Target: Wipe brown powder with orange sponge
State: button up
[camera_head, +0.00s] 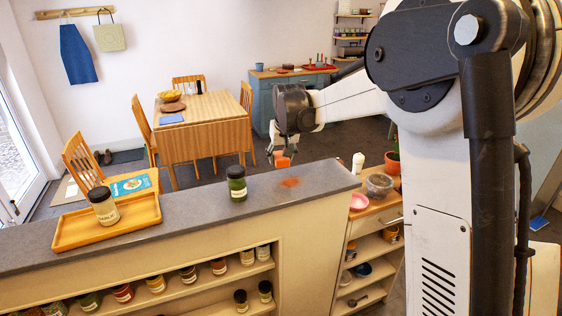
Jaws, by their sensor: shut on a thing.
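The brown powder (291,182) is a reddish-brown smear on the grey counter (325,178), near its right end. My gripper (282,154) is shut on the orange sponge (283,162) and holds it just behind and slightly left of the powder. The sponge looks a little above the counter at its far edge; I cannot tell whether it touches the surface.
A green jar (236,184) stands on the counter left of the powder. A wooden tray (75,236) at the left holds another jar (103,206). The counter between tray and green jar is clear. A pink bowl (359,201) sits on a lower shelf unit at the right.

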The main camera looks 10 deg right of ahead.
jog(key=shift+r+p, duration=0.45)
jog(key=shift+r, duration=0.75)
